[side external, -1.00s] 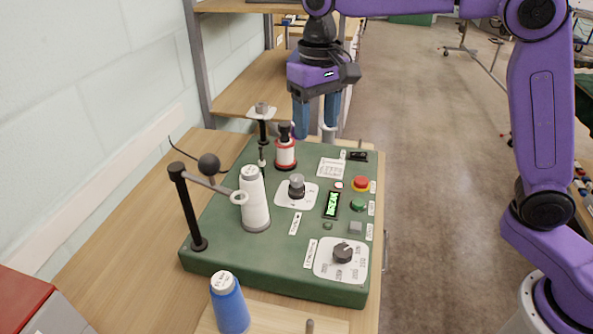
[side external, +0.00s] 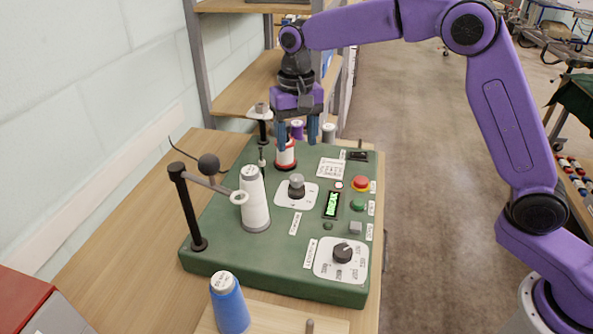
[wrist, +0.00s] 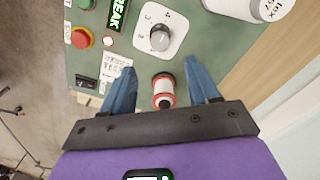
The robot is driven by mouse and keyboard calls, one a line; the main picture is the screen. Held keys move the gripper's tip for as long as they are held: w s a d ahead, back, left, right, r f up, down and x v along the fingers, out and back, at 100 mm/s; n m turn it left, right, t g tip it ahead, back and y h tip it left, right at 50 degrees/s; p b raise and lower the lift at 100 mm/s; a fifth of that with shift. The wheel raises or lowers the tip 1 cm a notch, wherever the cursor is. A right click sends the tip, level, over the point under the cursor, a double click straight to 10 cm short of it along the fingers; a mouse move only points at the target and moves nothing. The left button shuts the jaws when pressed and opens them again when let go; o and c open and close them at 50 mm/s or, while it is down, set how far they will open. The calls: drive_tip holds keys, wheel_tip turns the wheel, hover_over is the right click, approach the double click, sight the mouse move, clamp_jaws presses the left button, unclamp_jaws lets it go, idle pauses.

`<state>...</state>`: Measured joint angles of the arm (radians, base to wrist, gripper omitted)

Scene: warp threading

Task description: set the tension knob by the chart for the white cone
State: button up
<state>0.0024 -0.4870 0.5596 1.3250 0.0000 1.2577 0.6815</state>
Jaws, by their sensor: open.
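The white cone (side external: 254,205) stands upright at the left of the green panel (side external: 225,255). A grey-topped knob (side external: 296,190) sits on a white plate mid-panel; the wrist view shows this knob (wrist: 160,38) with several numbers around it. Another dark knob (side external: 342,252) sits on a dial plate at the front right; I cannot tell which is the tension knob. A small printed chart card (side external: 331,168) lies towards the back, its print unreadable. My gripper (side external: 297,137) is open above the panel's back, with a red-and-white spool (wrist: 163,93) showing between its fingers (wrist: 159,66).
A post with an arm and guide ring (side external: 188,210) stands at the panel's left. A red button (side external: 360,183), green button (side external: 358,205) and lit display (side external: 332,204) are at the right; the display reads BREAK. A blue cone (side external: 228,303) stands in front, purple (side external: 297,127) and grey (side external: 328,132) ones behind.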

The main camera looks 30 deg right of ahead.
sight(296, 177)
wheel_tip(296, 177, down, 9)
drive_tip(key=shift+f, duration=0.2)
idle(0.3)
drive_tip(key=c, duration=1)
